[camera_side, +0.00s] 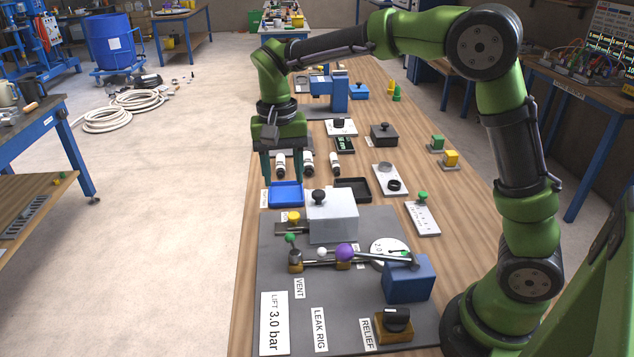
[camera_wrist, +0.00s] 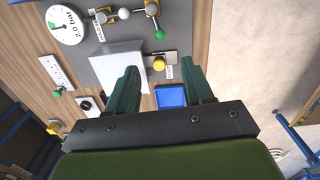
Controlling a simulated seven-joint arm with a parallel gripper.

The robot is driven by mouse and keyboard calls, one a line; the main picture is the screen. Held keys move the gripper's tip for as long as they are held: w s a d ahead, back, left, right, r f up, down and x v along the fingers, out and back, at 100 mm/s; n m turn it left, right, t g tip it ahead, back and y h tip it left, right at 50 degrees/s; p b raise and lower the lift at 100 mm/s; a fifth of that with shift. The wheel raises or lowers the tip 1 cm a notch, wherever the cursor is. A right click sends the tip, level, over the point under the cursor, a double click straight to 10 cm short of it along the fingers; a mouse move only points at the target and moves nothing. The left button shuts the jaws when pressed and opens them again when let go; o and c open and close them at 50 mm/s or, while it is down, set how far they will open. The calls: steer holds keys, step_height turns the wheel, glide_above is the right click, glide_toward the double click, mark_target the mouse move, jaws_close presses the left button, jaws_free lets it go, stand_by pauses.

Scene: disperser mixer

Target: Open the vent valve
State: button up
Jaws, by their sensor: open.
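The VENT label (camera_side: 299,288) lies on the grey leak rig panel (camera_side: 275,275). Just behind it is a brass valve (camera_side: 295,262) with a short handle ending in a green ball (camera_side: 290,238). The green ball also shows at the top of the wrist view (camera_wrist: 159,35). My gripper (camera_side: 284,175) points down, open and empty, above the bench near the blue tray (camera_side: 286,195), farther back than the valve. In the wrist view its two fingers (camera_wrist: 161,72) are spread apart, with the valve beyond them.
A pale box with a black knob (camera_side: 332,215) stands between my gripper and the valve, beside a yellow knob (camera_side: 293,216). A purple ball (camera_side: 345,252), a blue block (camera_side: 408,279) and a black RELIEF knob (camera_side: 396,319) sit on the panel. The gauge (camera_wrist: 67,24) reads 2.0 bar.

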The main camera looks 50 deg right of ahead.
steer(key=w+m+g, duration=0.1)
steer(key=w+m, duration=0.2)
steer(key=m, duration=0.2)
glide_toward(293, 246)
steer(key=shift+g+h, duration=0.3)
steer(key=shift+h, duration=0.1)
steer(key=f, duration=0.2)
steer(key=w+d+f, duration=0.1)
steer(key=f, duration=0.5)
steer(key=shift+w+d+f, duration=0.1)
steer(key=shift+w+d, duration=0.3)
steer(key=shift+c, duration=0.4)
